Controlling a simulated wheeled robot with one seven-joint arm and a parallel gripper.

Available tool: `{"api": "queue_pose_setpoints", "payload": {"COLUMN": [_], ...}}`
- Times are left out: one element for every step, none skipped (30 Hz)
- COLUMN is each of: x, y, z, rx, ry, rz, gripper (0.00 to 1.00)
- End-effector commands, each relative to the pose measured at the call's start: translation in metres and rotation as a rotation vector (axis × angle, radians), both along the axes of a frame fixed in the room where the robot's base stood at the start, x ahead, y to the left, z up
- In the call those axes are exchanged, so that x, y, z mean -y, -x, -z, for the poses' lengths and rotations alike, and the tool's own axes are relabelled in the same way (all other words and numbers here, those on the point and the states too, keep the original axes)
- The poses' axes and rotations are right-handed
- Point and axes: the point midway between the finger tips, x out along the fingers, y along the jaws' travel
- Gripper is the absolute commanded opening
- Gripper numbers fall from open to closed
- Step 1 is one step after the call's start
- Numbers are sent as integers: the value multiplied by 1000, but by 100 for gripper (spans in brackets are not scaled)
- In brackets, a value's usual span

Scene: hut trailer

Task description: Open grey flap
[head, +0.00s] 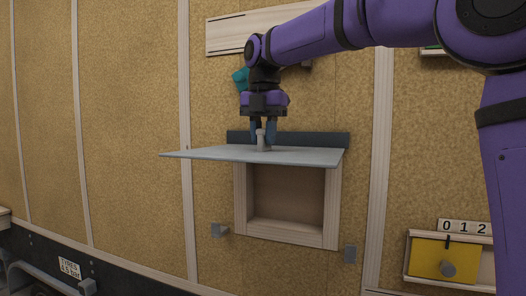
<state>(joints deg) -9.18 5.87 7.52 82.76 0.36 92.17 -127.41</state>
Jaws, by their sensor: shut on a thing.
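The grey flap (220,153) is raised and sticks out from the wall, about level, hinged along a dark grey-blue strip (310,139) at its top. Below it, the wooden-framed opening (288,195) shows as an empty recess. My gripper (262,137) points down from above. Its blue fingers are shut on the small grey knob (262,142) on the flap's upper face. The flap's far edge by the hinge is partly hidden behind my fingers.
A yellow panel (443,259) with a knob sits at lower right under number tiles (465,227). A wooden board (235,35) is above. A rail (40,275) runs at lower left.

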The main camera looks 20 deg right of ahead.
Motion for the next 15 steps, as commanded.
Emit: {"api": "queue_pose_setpoints", "payload": {"x": [2,3,3,3,4,4,5,5,5,6,6,6,6,6,6], "y": [-3,-3,-4,-5,-5,-6,-6,-7,-7,-8,-8,-8,-8,-8,-8], "z": [-5,-7,-10,-12,-14,-16,-18,-19,-20,-21,-22,-23,-23,-24,-24], "rx": [-20,-33,-50,-61,-72,-84,-92,-100,-109,-114,-119,-125,-127,-129,-132], "ry": [-17,-25,-38,-45,-53,-62,-68,-72,-79,-83,-86,-89,-91,-92,-94], "rz": [2,2,1,1,1,1,1,1,2,2,2,2,2,2,2], "gripper": [0,0,0,0,0,0,0,0,0,0,0,0,0,0,0]}}
